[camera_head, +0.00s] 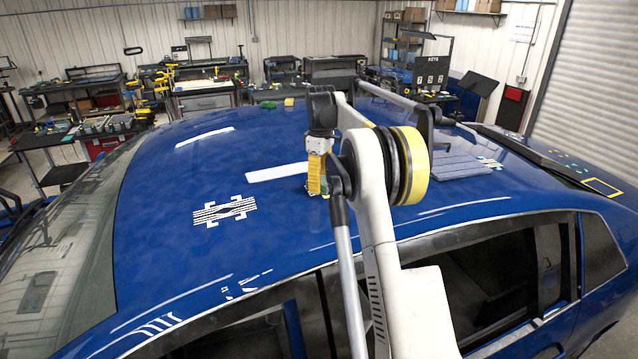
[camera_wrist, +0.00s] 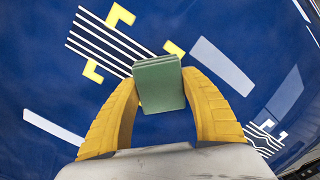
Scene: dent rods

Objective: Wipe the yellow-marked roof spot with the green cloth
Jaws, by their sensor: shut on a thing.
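My gripper (camera_head: 317,187) points down over the middle of the blue car roof (camera_head: 200,262) in the head view. In the wrist view its yellow fingers (camera_wrist: 161,78) are shut on the green cloth (camera_wrist: 158,92), which looks like a folded block. The roof spot (camera_wrist: 110,44), white stripes with yellow corner brackets, lies ahead and left of the cloth in the wrist view. The cloth overlaps the spot's near right edge in the picture; I cannot tell whether it touches the roof. In the head view my arm hides much of the area around the gripper.
A striped mark with white brackets (camera_head: 225,210) lies left of the gripper in the head view. A white strip (camera_head: 277,172) is beside the gripper. A grey-blue flat pad (camera_head: 460,165) lies on the roof at right. A yellow outlined rectangle (camera_head: 602,187) is farther right.

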